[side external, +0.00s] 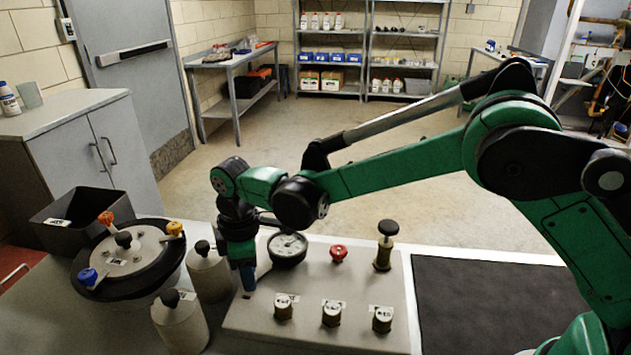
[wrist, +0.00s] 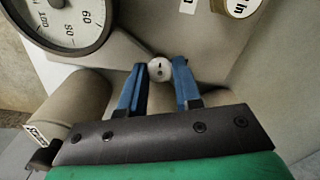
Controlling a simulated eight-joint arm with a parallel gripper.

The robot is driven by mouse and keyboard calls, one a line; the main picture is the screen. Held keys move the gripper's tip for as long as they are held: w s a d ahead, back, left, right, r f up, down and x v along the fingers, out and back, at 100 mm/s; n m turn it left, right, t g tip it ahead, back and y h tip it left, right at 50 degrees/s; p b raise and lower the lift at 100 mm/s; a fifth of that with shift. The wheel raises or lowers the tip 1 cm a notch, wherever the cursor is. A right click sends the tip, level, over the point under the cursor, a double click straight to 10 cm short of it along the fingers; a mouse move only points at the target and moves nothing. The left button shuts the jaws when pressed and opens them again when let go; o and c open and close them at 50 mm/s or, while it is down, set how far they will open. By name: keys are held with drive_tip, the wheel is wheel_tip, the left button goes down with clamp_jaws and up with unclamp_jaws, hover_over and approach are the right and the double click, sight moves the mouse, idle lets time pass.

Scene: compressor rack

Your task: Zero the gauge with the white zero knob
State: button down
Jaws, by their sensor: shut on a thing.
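The round gauge (side external: 287,247) with a black rim and white dial stands on the beige panel, and part of its dial shows in the wrist view (wrist: 68,15). The white zero knob (wrist: 160,69) is small and round with dark marks on its face. My gripper (wrist: 160,72) has its two blue fingers on either side of the knob and is shut on it. In the side external view my gripper (side external: 247,280) points down at the panel's left part, beside the gauge, and the knob is hidden there.
The panel (side external: 300,305) also carries a red knob (side external: 338,253), a tall black-topped valve (side external: 385,246) and several brass fittings along the front. Beige bottles (side external: 180,322) stand close to its left. A round lid with coloured knobs (side external: 124,250) and a black bin (side external: 75,215) lie farther left.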

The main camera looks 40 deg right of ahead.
drive_tip(key=c, duration=0.9)
unclamp_jaws()
drive_tip(key=shift+r, duration=2.85)
drive_tip(key=shift+d+r, duration=0.1)
drive_tip(key=s+d+r+m+t, duration=0.35)
drive_tip(key=d+r+m, duration=0.25)
drive_tip(key=d, duration=0.4)
drive_tip(key=s+d+m+t, duration=0.1)
drive_tip(key=s+d+m, duration=0.1)
drive_tip(key=s, duration=0.1)
drive_tip(key=s+d+m+t, duration=0.1)
drive_tip(key=s+d+m, duration=0.1)
drive_tip(key=s+d, duration=0.1)
drive_tip(key=s+d+f+m+t, duration=0.1)
drive_tip(key=s+d+m, duration=0.2)
drive_tip(key=shift+s+d+f+t, duration=0.1)
drive_tip(key=shift+d+t, duration=0.1)
drive_tip(key=shift+t, duration=0.15)
